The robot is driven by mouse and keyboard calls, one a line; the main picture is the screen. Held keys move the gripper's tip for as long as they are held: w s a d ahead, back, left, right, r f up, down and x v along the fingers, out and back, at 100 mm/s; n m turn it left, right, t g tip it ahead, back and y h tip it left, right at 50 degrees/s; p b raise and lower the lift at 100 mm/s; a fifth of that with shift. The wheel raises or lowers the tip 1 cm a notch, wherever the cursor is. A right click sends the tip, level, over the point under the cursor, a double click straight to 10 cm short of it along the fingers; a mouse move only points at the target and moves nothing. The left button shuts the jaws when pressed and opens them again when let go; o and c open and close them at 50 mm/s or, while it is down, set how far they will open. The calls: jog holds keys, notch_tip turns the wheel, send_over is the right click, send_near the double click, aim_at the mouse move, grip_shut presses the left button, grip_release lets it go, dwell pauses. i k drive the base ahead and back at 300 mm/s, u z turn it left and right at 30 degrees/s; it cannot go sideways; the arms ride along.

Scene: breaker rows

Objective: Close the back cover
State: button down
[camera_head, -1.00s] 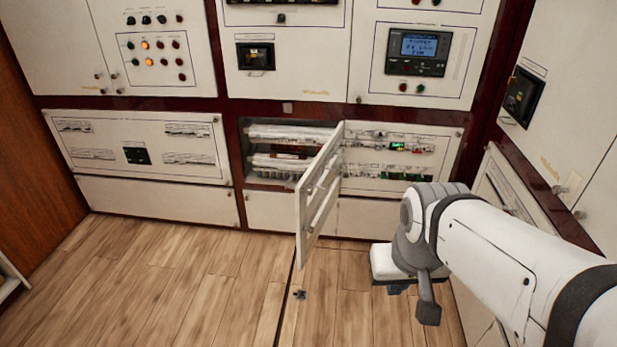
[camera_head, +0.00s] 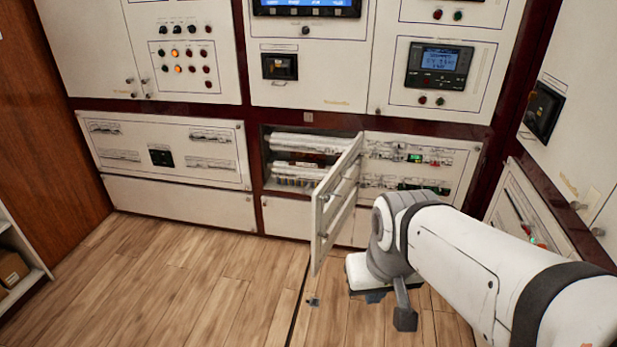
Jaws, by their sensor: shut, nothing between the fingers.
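The open cover (camera_head: 337,205) is a white hinged panel on the lower middle cabinet, in the head view. It stands swung out toward me, hinged at its far right edge, with a slot-like frame on its face. Left of it, the uncovered recess (camera_head: 294,160) shows white rolls or cables and small parts. My gripper (camera_head: 376,296) is low, to the right of the cover's near edge and apart from it in the picture.
A fixed breaker panel (camera_head: 420,165) with small green lights is right of the cover. A closed panel (camera_head: 170,152) is at left. A side cabinet (camera_head: 525,215) stands close at right. A shelf (camera_head: 18,265) is at far left. The wooden floor (camera_head: 200,285) is clear at left.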

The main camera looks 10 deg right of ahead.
aim_at(322, 217)
jog(key=i, duration=1)
